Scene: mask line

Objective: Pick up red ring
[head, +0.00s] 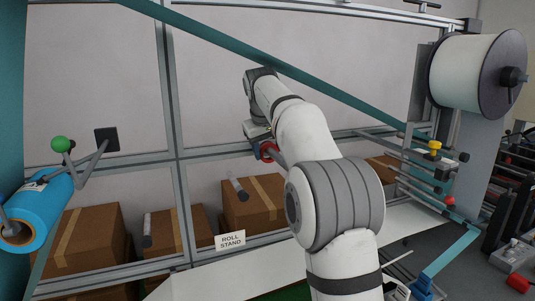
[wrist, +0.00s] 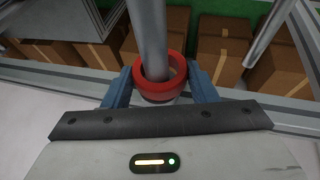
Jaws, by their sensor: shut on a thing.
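The red ring (wrist: 160,94) sits between the two blue fingers of my gripper (wrist: 160,80) in the wrist view, one finger against each side. My gripper is shut on it. A grey rod (wrist: 147,35) runs from the top of that view into the ring's opening, so the ring is around the rod. Whether the rod's end lies inside the ring I cannot tell. In the head view the red ring (head: 267,150) shows small below my wrist, left of the arm.
Cardboard boxes (head: 255,203) stand behind the metal frame (head: 180,160). A teal web (head: 240,45) crosses above my arm. A blue roll (head: 38,212) is at left, a white spool (head: 468,72) at upper right. A "ROLL STAND" sign (head: 230,240) hangs below.

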